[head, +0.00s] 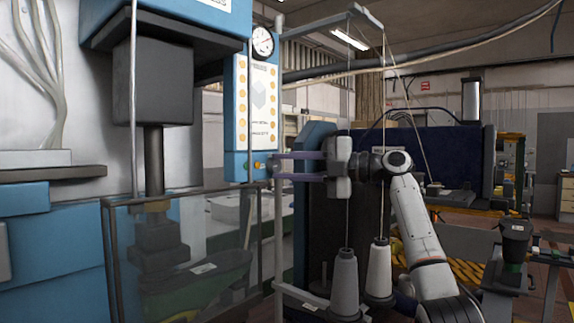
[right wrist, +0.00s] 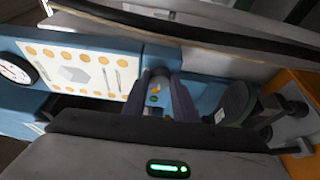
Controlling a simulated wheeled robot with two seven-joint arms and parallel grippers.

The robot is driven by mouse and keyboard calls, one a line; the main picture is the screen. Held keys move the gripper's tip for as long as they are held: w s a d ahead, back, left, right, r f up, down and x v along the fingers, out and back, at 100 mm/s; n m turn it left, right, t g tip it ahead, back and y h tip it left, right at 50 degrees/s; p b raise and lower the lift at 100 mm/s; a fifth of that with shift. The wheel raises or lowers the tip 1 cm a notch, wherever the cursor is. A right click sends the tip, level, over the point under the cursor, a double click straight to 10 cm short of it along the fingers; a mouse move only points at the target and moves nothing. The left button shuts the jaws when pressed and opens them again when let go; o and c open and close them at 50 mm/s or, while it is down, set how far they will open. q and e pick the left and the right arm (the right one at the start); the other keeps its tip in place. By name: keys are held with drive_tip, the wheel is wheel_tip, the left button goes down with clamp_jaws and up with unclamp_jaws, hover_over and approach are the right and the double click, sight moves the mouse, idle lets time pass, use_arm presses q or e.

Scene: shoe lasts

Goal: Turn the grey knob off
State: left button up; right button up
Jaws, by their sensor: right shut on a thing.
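The grey knob (right wrist: 159,73) sits on the blue control panel, below the white sheet with orange dots, and shows between my fingertips in the right wrist view. My right gripper (head: 270,166) reaches the panel from the right in the head view, with its two long purple-grey fingers level, one above the other. It is shut on the knob; the fingers (right wrist: 160,84) lie on either side of it. In the head view the fingertips largely hide the knob. My left gripper is not in view.
Small green and yellow buttons (head: 252,165) sit beside the knob on the blue control panel (head: 237,168). A pressure gauge (head: 262,42) is above. A clear guard (head: 180,255) stands below left. Thread cones (head: 344,285) and hanging threads are below my right gripper.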

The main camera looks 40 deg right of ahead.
idle(0.3)
drive_tip(key=o, duration=1)
drive_tip(key=shift+o, duration=0.2)
drive_tip(key=b+v, duration=0.2)
drive_tip(key=v, duration=0.8)
drive_tip(key=shift+s, duration=0.2)
